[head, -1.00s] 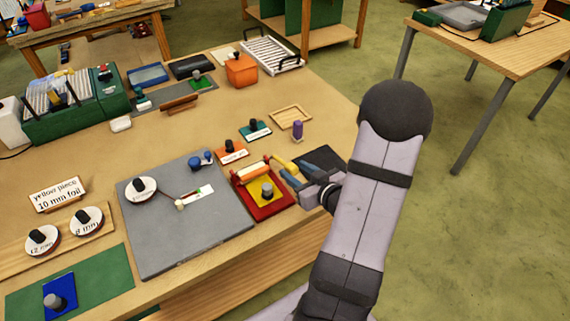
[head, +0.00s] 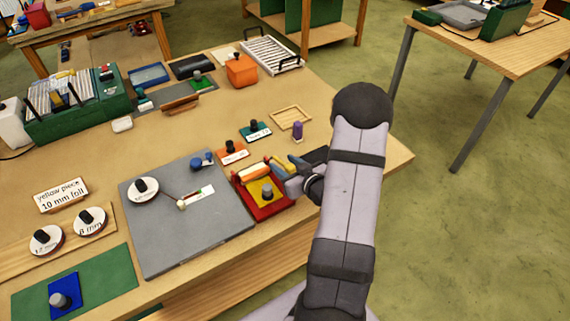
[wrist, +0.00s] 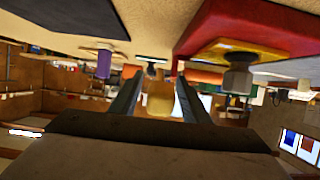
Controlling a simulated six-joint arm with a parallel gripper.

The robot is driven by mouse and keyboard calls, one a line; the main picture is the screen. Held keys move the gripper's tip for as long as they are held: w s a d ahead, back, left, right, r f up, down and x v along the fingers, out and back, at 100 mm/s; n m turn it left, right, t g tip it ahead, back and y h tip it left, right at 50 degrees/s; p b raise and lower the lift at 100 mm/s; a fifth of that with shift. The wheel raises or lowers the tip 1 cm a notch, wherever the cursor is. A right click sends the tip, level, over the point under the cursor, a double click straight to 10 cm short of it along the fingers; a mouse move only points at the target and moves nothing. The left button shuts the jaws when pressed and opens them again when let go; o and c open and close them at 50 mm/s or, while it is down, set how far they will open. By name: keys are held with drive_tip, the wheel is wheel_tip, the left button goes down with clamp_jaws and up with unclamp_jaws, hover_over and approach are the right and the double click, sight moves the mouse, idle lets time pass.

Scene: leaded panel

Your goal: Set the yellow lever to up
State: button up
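The yellow lever (head: 276,162) sits at the right end of the red tray-like base (head: 263,205), next to the orange and white roller (head: 253,173). It is partly hidden by my gripper, and I cannot tell its exact angle. My gripper (head: 283,170) is at the right of the lever with its fingers pointing left. In the wrist view, the lever's yellow block (wrist: 160,99) shows between the two dark fingers of my gripper (wrist: 158,88). The fingers are apart, one on either side, with slim gaps; contact is not visible.
A grey-knobbed yellow plate (head: 266,192) lies on the red base close to the fingers. A purple peg (head: 298,131), a teal-based knob (head: 255,131) and an orange-based knob (head: 233,151) stand behind. A grey board (head: 180,245) lies left. The bench's right end is clear.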

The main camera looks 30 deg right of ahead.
sight(275, 156)
clamp_jaws()
drive_tip(key=shift+r, duration=0.1)
drive_tip(key=r+g+p, duration=0.1)
drive_tip(key=p, duration=0.1)
drive_tip(key=shift+w+p, duration=0.15)
drive_tip(key=shift+p, duration=0.2)
drive_tip(key=g+p, duration=0.1)
drive_tip(key=p, duration=0.1)
drive_tip(key=r+p, duration=0.1)
drive_tip(key=p, duration=0.1)
drive_tip(key=shift+w+r+g, duration=0.25)
drive_tip(key=shift+w+g, duration=0.1)
drive_tip(key=shift+g, duration=0.05)
drive_tip(key=g+p, duration=0.1)
drive_tip(key=p, duration=0.2)
drive_tip(key=shift+w+r+g+p, duration=0.25)
drive_tip(key=shift+w+g+p, duration=0.05)
drive_tip(key=shift+w+g, duration=0.1)
drive_tip(key=shift+w+g+p, duration=0.3)
drive_tip(key=shift+g+p, duration=0.5)
drive_tip(key=shift+p, duration=0.05)
